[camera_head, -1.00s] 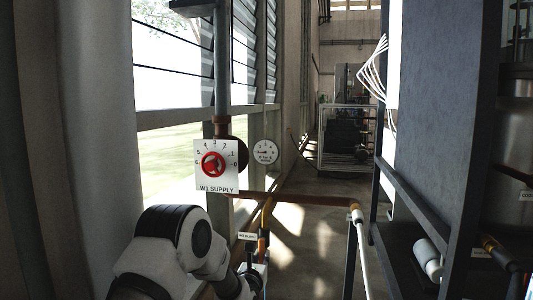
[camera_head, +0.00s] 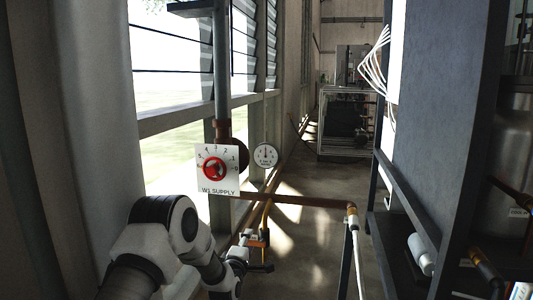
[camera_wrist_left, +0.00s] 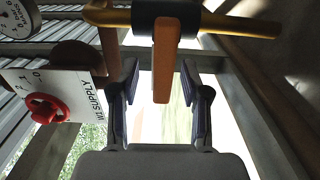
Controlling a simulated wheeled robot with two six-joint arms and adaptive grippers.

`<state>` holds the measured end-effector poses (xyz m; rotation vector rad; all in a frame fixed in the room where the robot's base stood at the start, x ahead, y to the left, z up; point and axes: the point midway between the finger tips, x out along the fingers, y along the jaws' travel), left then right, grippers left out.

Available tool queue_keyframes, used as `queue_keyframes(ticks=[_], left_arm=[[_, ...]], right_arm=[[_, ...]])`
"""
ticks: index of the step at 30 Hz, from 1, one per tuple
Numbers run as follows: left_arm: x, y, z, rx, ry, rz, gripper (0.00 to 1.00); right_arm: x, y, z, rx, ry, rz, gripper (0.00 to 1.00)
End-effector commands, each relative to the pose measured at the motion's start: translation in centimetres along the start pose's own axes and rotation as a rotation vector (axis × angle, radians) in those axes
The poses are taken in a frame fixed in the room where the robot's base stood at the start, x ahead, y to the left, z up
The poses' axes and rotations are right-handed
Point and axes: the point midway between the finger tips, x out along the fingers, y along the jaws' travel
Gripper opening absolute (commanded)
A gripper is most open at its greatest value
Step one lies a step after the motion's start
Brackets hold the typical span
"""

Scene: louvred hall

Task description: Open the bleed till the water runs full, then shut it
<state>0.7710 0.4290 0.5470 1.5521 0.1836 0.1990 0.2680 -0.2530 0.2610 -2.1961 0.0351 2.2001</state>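The orange bleed lever (camera_wrist_left: 166,60) stands between the two dark fingers of my left gripper (camera_wrist_left: 157,82) in the left wrist view. Gaps show on both sides, so the gripper is open around it. The lever sits on a dark body on the yellow pipe (camera_wrist_left: 228,22). No running water can be made out. My right gripper is not in view.
The red W1 SUPPLY wheel (camera_head: 214,168) sits on a white scale plate left of the gauge. A brown pipe (camera_head: 295,200) crosses to a post on the right. A dark rack (camera_head: 430,130) stands at right.

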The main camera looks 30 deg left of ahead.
Motion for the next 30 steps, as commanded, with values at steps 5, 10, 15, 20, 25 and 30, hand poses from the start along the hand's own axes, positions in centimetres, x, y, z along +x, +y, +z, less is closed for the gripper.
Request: queue_keyframes(ticks=[5,10,15,20,25,30], left_arm=[[-0.7,0.0,0.1,-0.001,-0.001,-0.005,0.47],[-3.1,0.0,0.1,-0.002,-0.002,-0.008,0.47],[-5.6,0.0,0.1,-0.002,-0.001,-0.009,0.47],[-7.1,-0.1,0.0,-0.002,-0.001,-0.006,0.47],[-7.1,-0.2,0.1,-0.001,-0.001,-0.006,0.47],[-7.5,-0.3,0.1,-0.002,-0.001,-0.008,0.47]], right_arm=[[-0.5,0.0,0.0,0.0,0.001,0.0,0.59],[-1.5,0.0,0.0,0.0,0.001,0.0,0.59],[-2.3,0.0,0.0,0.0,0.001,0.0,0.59],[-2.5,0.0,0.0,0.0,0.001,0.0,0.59],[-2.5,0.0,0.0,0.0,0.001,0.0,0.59],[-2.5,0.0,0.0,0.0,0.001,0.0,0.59]])
